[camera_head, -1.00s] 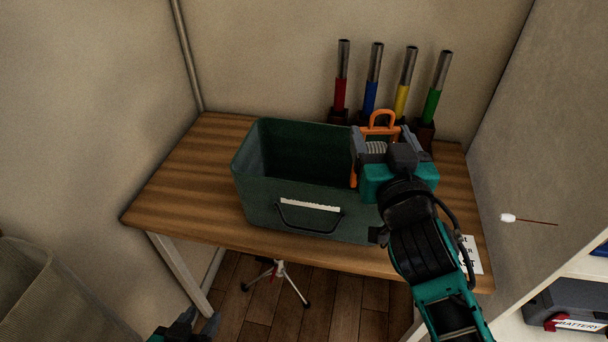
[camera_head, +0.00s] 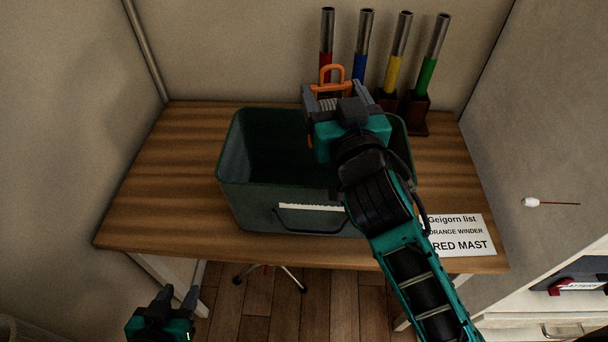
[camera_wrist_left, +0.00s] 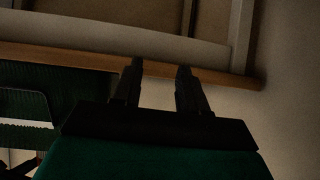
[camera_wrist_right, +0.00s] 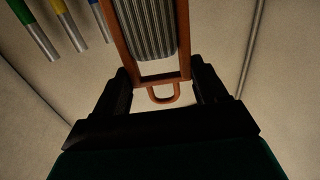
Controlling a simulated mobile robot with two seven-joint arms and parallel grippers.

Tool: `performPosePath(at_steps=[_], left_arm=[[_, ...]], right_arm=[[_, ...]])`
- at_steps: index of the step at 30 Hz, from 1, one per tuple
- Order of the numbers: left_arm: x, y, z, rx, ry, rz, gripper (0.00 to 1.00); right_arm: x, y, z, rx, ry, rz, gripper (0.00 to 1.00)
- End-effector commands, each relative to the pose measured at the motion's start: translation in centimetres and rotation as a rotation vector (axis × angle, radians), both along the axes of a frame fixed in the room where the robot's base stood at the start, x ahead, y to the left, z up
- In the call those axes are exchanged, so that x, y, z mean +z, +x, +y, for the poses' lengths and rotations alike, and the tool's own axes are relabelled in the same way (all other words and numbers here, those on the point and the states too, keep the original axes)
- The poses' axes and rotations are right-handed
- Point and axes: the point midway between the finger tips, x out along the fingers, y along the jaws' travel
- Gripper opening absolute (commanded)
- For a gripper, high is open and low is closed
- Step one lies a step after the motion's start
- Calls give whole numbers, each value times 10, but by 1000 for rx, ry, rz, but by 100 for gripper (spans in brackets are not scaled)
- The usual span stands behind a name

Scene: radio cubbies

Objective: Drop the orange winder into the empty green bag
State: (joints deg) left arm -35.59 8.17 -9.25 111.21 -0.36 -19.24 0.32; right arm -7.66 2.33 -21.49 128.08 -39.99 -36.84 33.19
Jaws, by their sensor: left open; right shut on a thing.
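The orange winder (camera_head: 332,74) has an orange frame, a loop handle and a grey ribbed spool. My right gripper (camera_head: 326,98) is shut on it and holds it above the back right part of the green bag (camera_head: 250,203). The winder also shows between the fingers in the right wrist view (camera_wrist_right: 150,45). The bag is a dark green open box on the wooden table, with a front handle and a pale label; its visible inside looks dark and empty, its right part hidden by my arm. My left gripper (camera_head: 178,294) is open and empty, low in front of the table's left side.
Masts with red (camera_head: 326,62), blue, yellow and green bands stand at the table's back. A white list card (camera_head: 459,235) lies at the front right. The table (camera_head: 150,200) is clear left of the bag. Walls close in behind and right.

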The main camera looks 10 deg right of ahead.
Motion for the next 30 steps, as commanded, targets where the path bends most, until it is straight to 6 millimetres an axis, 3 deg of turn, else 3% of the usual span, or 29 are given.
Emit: performPosePath(at_steps=[12, 23, 24, 30], left_arm=[[-50, -2, -5, -6, -8, 20, 43], [-37, 4, -13, -18, -24, 3, 43], [-37, 4, -13, -18, -24, 3, 43], [-38, 4, -12, -17, -21, 3, 43]], right_arm=[[-50, 0, 0, 1, -1, -1, 40], [-52, 0, 0, 1, -1, -1, 40], [-52, 0, 0, 1, -1, -1, 74], [-53, 0, 0, 1, -1, -1, 93]])
